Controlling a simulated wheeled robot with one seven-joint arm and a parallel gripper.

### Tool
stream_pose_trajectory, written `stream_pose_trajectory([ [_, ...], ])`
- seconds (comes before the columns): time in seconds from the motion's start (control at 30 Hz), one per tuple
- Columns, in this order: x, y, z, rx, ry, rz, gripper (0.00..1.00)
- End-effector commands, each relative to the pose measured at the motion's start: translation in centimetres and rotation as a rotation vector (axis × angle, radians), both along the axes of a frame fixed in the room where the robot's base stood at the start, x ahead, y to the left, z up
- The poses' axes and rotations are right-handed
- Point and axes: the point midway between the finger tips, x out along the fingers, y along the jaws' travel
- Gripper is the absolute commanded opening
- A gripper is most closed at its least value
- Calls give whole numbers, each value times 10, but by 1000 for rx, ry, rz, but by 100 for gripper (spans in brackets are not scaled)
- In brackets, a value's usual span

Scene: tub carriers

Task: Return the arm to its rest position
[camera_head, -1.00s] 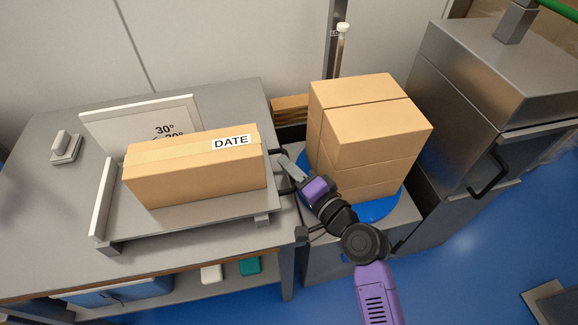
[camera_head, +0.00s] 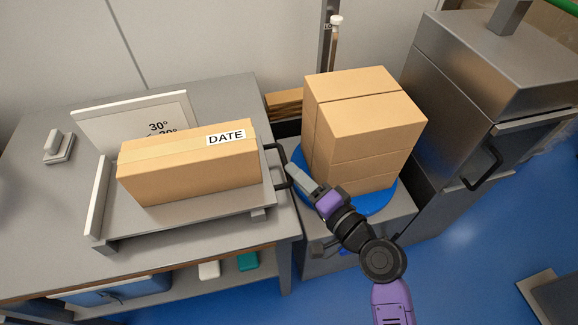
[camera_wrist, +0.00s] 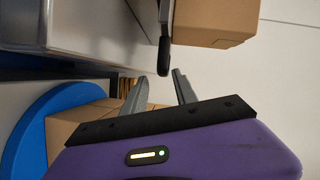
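My gripper (camera_head: 295,172) is at the end of my purple and black arm, in the gap between the tray on the table and the stacked boxes. In the wrist view, its two grey fingers (camera_wrist: 158,88) stand apart with nothing between them. A black handle (camera_wrist: 164,62) on the tray's side shows just beyond the fingertips; it also shows in the head view (camera_head: 284,166). I cannot tell from the head view how far the fingers are from it.
A box labelled DATE (camera_head: 190,170) lies on the tilted tray (camera_head: 180,220). Stacked boxes (camera_head: 365,130) stand on a blue disc (camera_head: 372,202) close beside my gripper. A steel cabinet (camera_head: 450,120) stands at right. Blue floor (camera_head: 470,270) is open at lower right.

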Motion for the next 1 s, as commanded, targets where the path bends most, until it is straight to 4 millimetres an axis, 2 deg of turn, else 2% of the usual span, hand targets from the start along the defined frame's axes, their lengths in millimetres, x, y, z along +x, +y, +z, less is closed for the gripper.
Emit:
stream_pose_trajectory([
  [0.1, -11, -10, 1, 0, 2, -2, 34],
  [0.3, -18, -14, 2, 1, 1, 0, 34],
  [0.83, -17, -15, 3, -4, -7, -5, 34],
  [0.93, -11, -23, 6, -30, -38, -39, 34],
  [1.0, -4, -34, 18, -76, -94, -89, 34],
])
